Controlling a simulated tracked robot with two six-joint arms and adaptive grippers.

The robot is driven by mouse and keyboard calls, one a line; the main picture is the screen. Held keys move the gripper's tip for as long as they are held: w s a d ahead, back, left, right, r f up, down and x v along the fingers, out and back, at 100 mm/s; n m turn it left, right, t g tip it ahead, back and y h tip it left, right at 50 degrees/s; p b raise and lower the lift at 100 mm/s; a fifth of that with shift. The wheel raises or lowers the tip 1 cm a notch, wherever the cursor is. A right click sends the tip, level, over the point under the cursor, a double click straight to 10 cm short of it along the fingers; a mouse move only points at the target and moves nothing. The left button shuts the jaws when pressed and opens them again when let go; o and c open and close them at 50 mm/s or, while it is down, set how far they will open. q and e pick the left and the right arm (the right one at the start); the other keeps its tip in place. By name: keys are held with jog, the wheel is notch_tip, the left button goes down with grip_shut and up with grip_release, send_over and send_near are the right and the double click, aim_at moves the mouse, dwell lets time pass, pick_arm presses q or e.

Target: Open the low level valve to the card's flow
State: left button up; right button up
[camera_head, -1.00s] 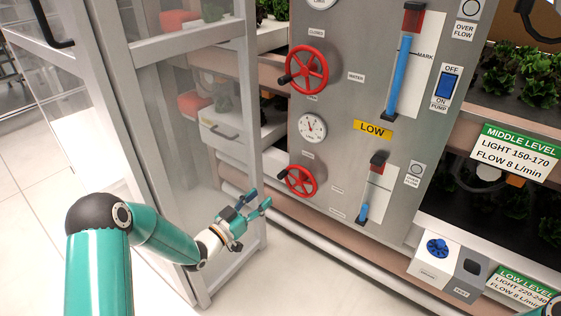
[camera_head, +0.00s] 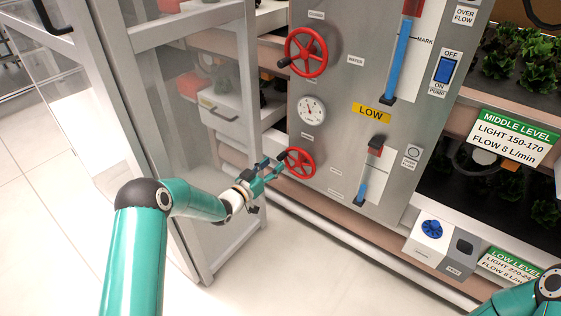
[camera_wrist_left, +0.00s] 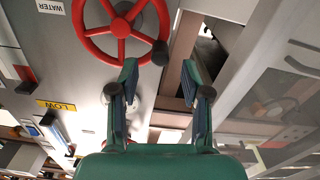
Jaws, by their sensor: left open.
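The low level valve is a red wheel (camera_head: 300,163) with a black knob on its rim, low on the grey panel. My left gripper (camera_head: 275,165) is at the wheel's left side, fingers open. In the left wrist view the wheel (camera_wrist_left: 120,27) and its black knob (camera_wrist_left: 160,53) lie just beyond and between the open fingertips (camera_wrist_left: 159,72); I cannot tell whether they touch. The low flow tube (camera_head: 361,187) shows a short blue column. The green low level card (camera_head: 508,266) reads flow 8 L/min, its light line partly hidden by my right arm. My right gripper is out of view.
A second red wheel (camera_head: 306,52) and a gauge (camera_head: 312,110) sit above the low wheel. A yellow LOW label (camera_head: 371,113) is on the panel. An open glass door frame (camera_head: 205,140) stands close on the left, beside my left arm.

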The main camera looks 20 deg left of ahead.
aim_at(278, 159)
pick_arm(q)
jog(key=shift+b+x, duration=0.5)
jog(key=shift+x, duration=2.05)
jog(key=shift+c, duration=0.3)
jog(key=shift+a, duration=0.1)
grip_shut()
